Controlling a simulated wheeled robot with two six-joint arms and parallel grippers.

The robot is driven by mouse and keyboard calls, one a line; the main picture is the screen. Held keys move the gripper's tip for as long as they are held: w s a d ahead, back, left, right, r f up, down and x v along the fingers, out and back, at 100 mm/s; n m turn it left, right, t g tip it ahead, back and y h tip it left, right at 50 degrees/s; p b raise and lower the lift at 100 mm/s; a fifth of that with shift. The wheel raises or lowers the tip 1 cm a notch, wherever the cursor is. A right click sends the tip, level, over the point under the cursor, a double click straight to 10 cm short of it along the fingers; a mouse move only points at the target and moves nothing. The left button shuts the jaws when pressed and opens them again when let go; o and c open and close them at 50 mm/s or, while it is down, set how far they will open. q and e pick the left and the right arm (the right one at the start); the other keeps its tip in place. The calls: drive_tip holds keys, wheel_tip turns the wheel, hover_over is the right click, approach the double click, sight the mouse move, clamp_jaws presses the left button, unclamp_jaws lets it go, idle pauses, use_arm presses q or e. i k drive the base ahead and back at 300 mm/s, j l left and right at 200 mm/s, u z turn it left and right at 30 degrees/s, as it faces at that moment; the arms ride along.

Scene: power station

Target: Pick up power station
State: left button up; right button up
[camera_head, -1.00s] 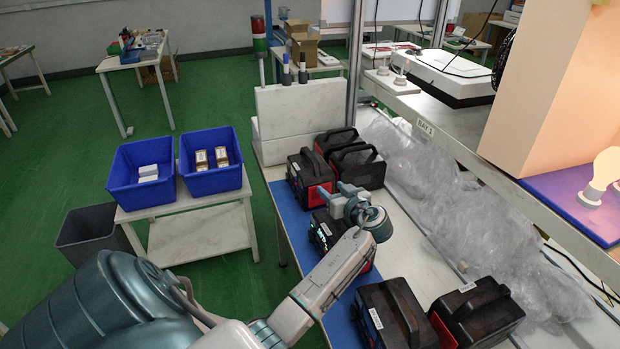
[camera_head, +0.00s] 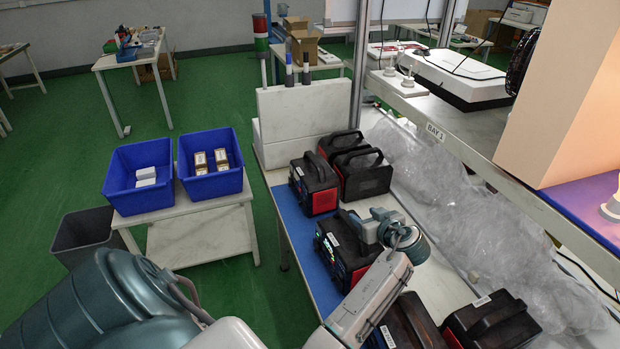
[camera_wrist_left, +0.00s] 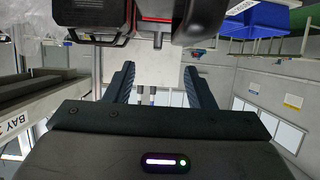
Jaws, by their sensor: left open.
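Several black and red power stations with top handles stand on the table. One, the middle power station (camera_head: 336,246), stands on the blue mat (camera_head: 297,222), partly covered by my left arm. My left gripper (camera_head: 352,224) is open at the upper right of this power station; I cannot tell whether it touches. In the left wrist view, the open fingers (camera_wrist_left: 161,84) have nothing between them, and a dark power station (camera_wrist_left: 92,14) shows upside down at the top edge. My right gripper is not in view.
Power stations stand behind (camera_head: 314,184) and in front (camera_head: 492,320). Crumpled clear plastic wrap (camera_head: 470,220) lies to the right beneath a shelf (camera_head: 470,135). Two blue bins (camera_head: 137,196) stand on a small table at left. A white block (camera_head: 300,112) stands at the table's far end.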

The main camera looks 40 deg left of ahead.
sight(315, 180)
drive_tip(key=i+j, duration=0.15)
drive_tip(key=j, duration=0.3)
drive_tip(key=i+j, duration=0.1)
drive_tip(key=j, duration=0.4)
drive_tip(key=i+j+z, duration=0.1)
drive_tip(key=j, duration=0.35)
drive_tip(key=i+j, duration=0.15)
drive_tip(key=j, duration=0.35)
